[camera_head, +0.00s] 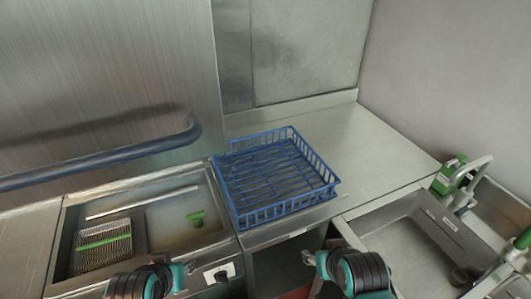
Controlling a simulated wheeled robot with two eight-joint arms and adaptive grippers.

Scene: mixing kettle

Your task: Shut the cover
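The cover looks to be the large brushed-steel panel (100,60) standing raised at the upper left. A dark blue bar handle (110,158) runs along its lower front and curves back into it at the right end. Below it is an open steel basin (160,205) holding a mesh basket and a green piece. My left gripper (190,267) is at the bottom edge in front of the basin, apart from the handle. My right gripper (308,258) is at the bottom, below the counter's front edge. Both look empty, but their finger opening is too small to tell.
A blue wire rack (275,178) stands on the steel counter (375,150) right of the basin. A sink (415,245) with a tap (470,180) and a green bottle (448,176) is at the right. The counter behind the sink is clear.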

